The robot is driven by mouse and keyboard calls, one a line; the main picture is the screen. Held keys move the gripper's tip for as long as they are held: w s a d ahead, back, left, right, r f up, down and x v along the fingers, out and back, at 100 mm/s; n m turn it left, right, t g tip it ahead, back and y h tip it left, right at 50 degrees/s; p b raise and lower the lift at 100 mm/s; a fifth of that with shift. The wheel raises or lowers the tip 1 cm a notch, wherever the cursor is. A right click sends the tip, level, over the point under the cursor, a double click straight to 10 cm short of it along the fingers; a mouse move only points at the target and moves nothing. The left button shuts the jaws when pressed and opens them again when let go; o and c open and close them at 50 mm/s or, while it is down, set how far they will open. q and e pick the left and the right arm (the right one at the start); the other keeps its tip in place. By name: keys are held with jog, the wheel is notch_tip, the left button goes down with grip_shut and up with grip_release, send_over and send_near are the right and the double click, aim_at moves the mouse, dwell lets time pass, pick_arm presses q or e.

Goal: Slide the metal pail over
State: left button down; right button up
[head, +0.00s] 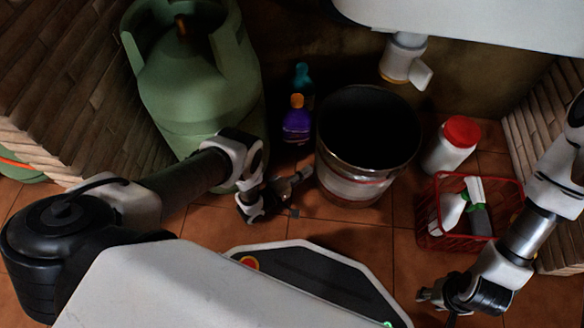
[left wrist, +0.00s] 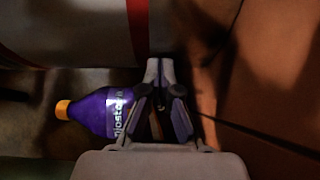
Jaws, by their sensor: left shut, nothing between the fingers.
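The metal pail (head: 350,187) stands upright on the tiled floor in the middle of the head view, dark inside, with a red band around its lower wall. Its curved wall and red band also show at the top of the left wrist view (left wrist: 80,28). My left gripper (head: 303,174) is low at the pail's left side, its fingers shut and empty. In the left wrist view its closed fingertips (left wrist: 160,70) are close to the pail wall; whether they touch is unclear. My right gripper (head: 432,303) is at lower right, away from the pail; its jaws are too small to judge.
A green gas cylinder (head: 185,85) stands left of the pail. Purple (head: 296,122) and teal (head: 302,78) bottles stand between them. To the right are a red-capped white jar (head: 447,150) and a red basket (head: 435,238) with bottles. A white pipe (head: 403,60) hangs above.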

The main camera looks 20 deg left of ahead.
pick_arm(q)
jog(key=shift+d, duration=0.2)
jog(key=shift+w+d+b, duration=0.2)
jog(key=shift+d, duration=0.4)
jog(key=shift+w+d+b, duration=0.15)
jog(key=shift+d, duration=0.45)
jog(key=v, duration=1.2)
jog(key=shift+s, duration=0.1)
